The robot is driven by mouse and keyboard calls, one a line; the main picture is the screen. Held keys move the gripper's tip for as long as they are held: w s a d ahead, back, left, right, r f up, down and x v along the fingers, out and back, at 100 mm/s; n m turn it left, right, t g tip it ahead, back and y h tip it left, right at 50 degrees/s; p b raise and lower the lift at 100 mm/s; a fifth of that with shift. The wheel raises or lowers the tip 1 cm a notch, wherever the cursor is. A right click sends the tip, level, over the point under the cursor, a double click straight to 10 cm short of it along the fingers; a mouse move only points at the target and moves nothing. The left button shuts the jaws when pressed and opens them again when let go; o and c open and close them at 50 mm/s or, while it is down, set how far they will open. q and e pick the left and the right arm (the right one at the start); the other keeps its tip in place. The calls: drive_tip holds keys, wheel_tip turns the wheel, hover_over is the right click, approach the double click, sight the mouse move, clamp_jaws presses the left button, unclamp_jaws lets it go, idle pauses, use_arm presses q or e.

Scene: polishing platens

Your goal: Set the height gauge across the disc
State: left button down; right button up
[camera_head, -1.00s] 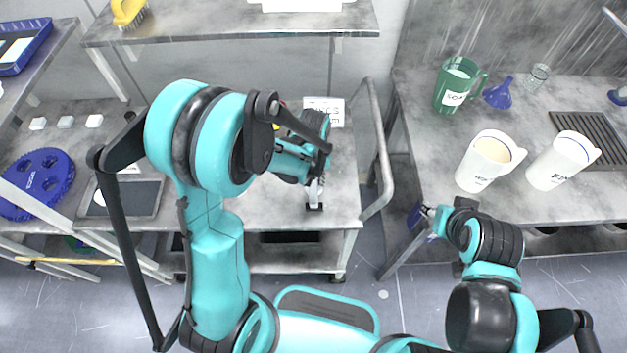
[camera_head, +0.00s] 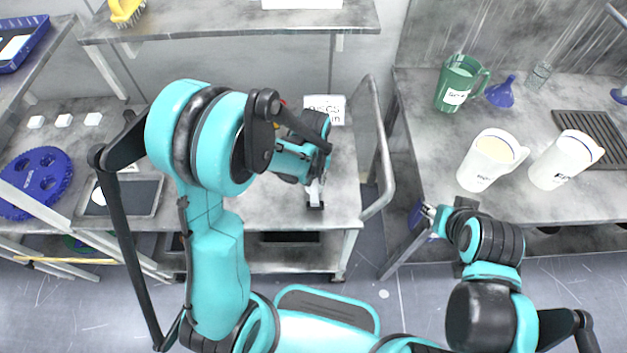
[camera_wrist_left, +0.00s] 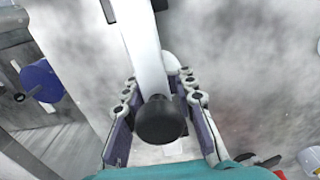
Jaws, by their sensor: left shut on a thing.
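The height gauge is a pale upright bar with a dark foot (camera_head: 315,205), seen below my left gripper (camera_head: 315,183) over the middle bench. In the left wrist view its pale bar (camera_wrist_left: 146,50) and a dark rounded knob (camera_wrist_left: 160,120) lie between the fingers of my left gripper (camera_wrist_left: 162,125), which is shut on it. Whether the foot touches the bench is unclear. A blue disc with round holes (camera_head: 35,183) lies on the left bench, apart from the gauge. My right gripper (camera_head: 428,212) is near the right bench's front left corner; its jaws are too small to judge.
A dark tray (camera_head: 145,192) is left of my left arm. A metal rail (camera_head: 381,160) bounds the middle bench on the right. Two white jugs (camera_head: 487,163) (camera_head: 562,162), a green jug (camera_head: 458,83), a blue funnel (camera_head: 501,93) and a dark grate (camera_head: 590,135) are on the right bench.

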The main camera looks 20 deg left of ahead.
use_arm(q)
drive_tip(key=shift+s+d+f+b, duration=0.1)
drive_tip(key=shift+s+f+b, duration=0.2)
drive_tip(key=shift+b, duration=0.05)
idle(0.6)
drive_tip(key=c, duration=1.1)
unclamp_jaws()
drive_tip(key=shift+w+f, duration=0.1)
drive_tip(key=shift+w, duration=0.05)
drive_tip(key=shift+c, duration=0.2)
wheel_tip(320, 180, up, 12)
drive_tip(key=shift+r, duration=0.15)
drive_tip(key=s+a+r+m+t, duration=0.1)
drive_tip(key=s+a+r+t, duration=0.1)
drive_tip(key=s, duration=0.3)
drive_tip(key=s+a+r+m+t, duration=0.2)
drive_tip(key=s+r+t, duration=0.2)
drive_tip(key=s+t, duration=0.1)
drive_tip(key=shift+a, duration=0.4)
